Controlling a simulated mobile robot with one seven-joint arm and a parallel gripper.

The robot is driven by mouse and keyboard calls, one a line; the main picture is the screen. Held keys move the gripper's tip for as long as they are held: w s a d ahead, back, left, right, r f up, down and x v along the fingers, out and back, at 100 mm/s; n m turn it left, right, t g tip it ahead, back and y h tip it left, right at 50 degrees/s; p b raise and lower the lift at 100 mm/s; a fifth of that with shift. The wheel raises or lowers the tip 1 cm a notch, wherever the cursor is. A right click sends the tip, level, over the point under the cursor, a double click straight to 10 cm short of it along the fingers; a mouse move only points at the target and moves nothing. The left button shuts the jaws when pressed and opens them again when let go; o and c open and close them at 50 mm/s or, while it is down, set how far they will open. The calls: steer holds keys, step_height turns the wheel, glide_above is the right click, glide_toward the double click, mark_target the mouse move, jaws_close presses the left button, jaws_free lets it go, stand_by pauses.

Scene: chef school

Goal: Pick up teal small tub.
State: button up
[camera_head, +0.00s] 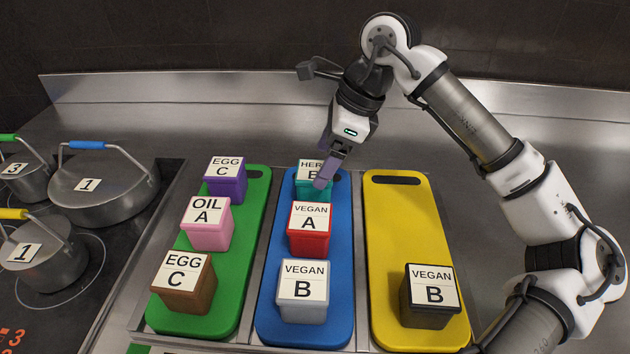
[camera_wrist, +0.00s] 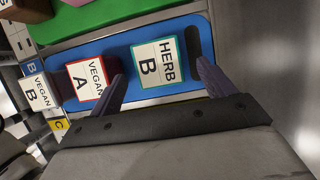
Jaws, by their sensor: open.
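The teal small tub (camera_head: 301,188) stands at the far end of the blue board (camera_head: 262,310), its white lid reading HERB B. My gripper (camera_head: 325,180) is just above and in front of it in the head view, partly covering its right side. In the wrist view the teal tub (camera_wrist: 155,84) lies between and beyond my two open fingers (camera_wrist: 160,82), with its lid facing the camera. The fingers appear apart from the tub. Nothing is held.
A red tub (camera_head: 309,243) labelled VEGAN A stands close in front of the teal tub, near one finger. A grey tub (camera_head: 303,312) is nearer on the same board. The green board (camera_head: 245,280) holds purple, pink and brown tubs. The yellow board (camera_head: 395,235) holds one black tub (camera_head: 430,318).

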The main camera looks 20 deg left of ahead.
mark_target(315, 170)
steer(key=shift+p+x, duration=0.85)
steer(key=shift+x, duration=2.15)
steer(key=shift+s+a, duration=0.15)
steer(key=c, duration=1.2)
steer(key=shift+r, duration=0.1)
